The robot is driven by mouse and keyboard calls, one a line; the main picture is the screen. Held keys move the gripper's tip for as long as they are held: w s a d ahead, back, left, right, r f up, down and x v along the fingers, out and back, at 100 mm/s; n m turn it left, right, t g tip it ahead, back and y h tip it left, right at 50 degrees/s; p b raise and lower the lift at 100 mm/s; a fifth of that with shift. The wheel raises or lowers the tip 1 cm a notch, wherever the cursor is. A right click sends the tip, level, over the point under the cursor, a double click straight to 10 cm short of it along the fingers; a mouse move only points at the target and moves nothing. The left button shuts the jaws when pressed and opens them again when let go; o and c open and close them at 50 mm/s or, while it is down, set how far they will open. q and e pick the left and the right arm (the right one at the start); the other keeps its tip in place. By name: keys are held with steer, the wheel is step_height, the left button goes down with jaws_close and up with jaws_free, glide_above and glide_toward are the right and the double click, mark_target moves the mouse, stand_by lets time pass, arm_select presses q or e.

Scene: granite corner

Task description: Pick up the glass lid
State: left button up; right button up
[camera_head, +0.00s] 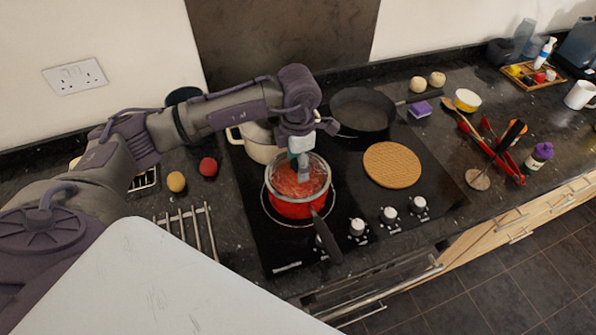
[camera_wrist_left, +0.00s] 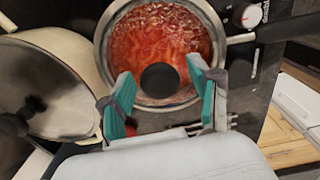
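A glass lid with a steel rim sits on the red saucepan (camera_head: 292,209) on the hob. The lid (camera_head: 285,180) shows the red contents through it. In the left wrist view the lid (camera_wrist_left: 140,35) has a round black knob (camera_wrist_left: 159,80) in its middle. My left gripper (camera_head: 303,168) is over the lid, pointing down. In the left wrist view its teal fingers (camera_wrist_left: 160,84) are apart, one to each side of the knob, with gaps visible. I cannot tell how far above the lid the fingertips are. My right gripper is not in view.
A cream pot (camera_head: 262,152) stands close behind the saucepan; its own glass lid (camera_wrist_left: 45,85) shows in the left wrist view. A dark frying pan (camera_head: 361,110) and a round woven trivet (camera_head: 392,165) are to the right. The saucepan's black handle (camera_head: 326,238) points toward the front.

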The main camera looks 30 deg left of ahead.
arm_select(q)
jaws_close()
steer(key=shift+r, duration=0.15)
